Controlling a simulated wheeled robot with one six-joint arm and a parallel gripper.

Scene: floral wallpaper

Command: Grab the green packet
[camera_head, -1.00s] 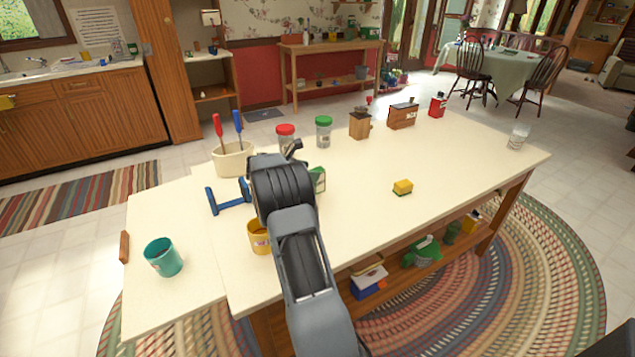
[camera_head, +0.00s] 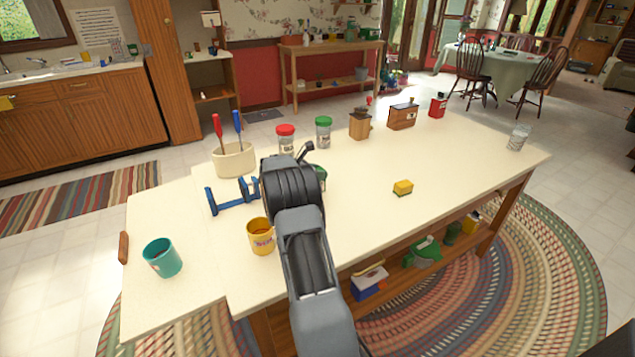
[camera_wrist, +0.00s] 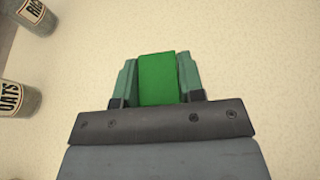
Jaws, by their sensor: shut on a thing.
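The green packet (camera_wrist: 157,78) is between the two fingers of my gripper (camera_wrist: 158,80) in the wrist view, with a finger against each side. My gripper is shut on it. In the head view only a small green part of the packet (camera_head: 320,172) shows beside my wrist, and my arm hides the rest.
Jars with red (camera_head: 285,130) and green (camera_head: 323,121) lids stand behind my gripper. A yellow mug (camera_head: 261,240), blue stand (camera_head: 232,201) and utensil crock (camera_head: 234,160) are to the left. A yellow sponge (camera_head: 403,187) lies right, with clear tabletop (camera_head: 455,160) around it.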

